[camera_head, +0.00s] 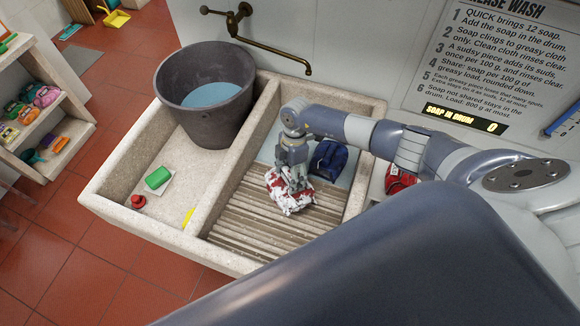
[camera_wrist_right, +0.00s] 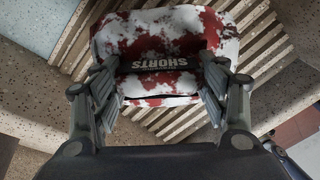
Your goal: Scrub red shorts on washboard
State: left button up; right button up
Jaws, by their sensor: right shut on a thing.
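The red shorts (camera_head: 290,198) are on the ribbed washboard (camera_head: 262,222) in the right basin of the stone sink. White suds cover much of the red cloth. In the right wrist view the shorts (camera_wrist_right: 165,50) show the word "SHORTS" and patches of white foam, with the washboard ridges (camera_wrist_right: 265,40) around them. My right gripper (camera_head: 293,180) reaches down onto the shorts from above. In the right wrist view its fingers (camera_wrist_right: 158,85) are on both sides of the cloth, shut on it. My left gripper is not in view.
A blue folded cloth (camera_head: 328,160) lies behind the shorts. The left basin holds a grey bucket of water (camera_head: 205,95), green soap (camera_head: 158,178), a red item (camera_head: 138,201) and a yellow stick (camera_head: 188,217). A brass tap (camera_head: 265,42) hangs above. Another red bundle (camera_head: 398,180) lies right of the sink.

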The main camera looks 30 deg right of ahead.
jog(key=shift+w, duration=0.1)
jog(key=o, duration=0.4)
jog(key=c, duration=0.4)
jog(key=shift+w+d+f+b, duration=0.1)
jog(key=shift+w+f+b, duration=0.05)
jog(key=shift+f+b, duration=3.05)
jog(key=shift+f+p, duration=0.3)
jog(key=shift+p, duration=0.1)
jog(key=shift+b+x, duration=0.5)
jog(key=shift+x, duration=0.35)
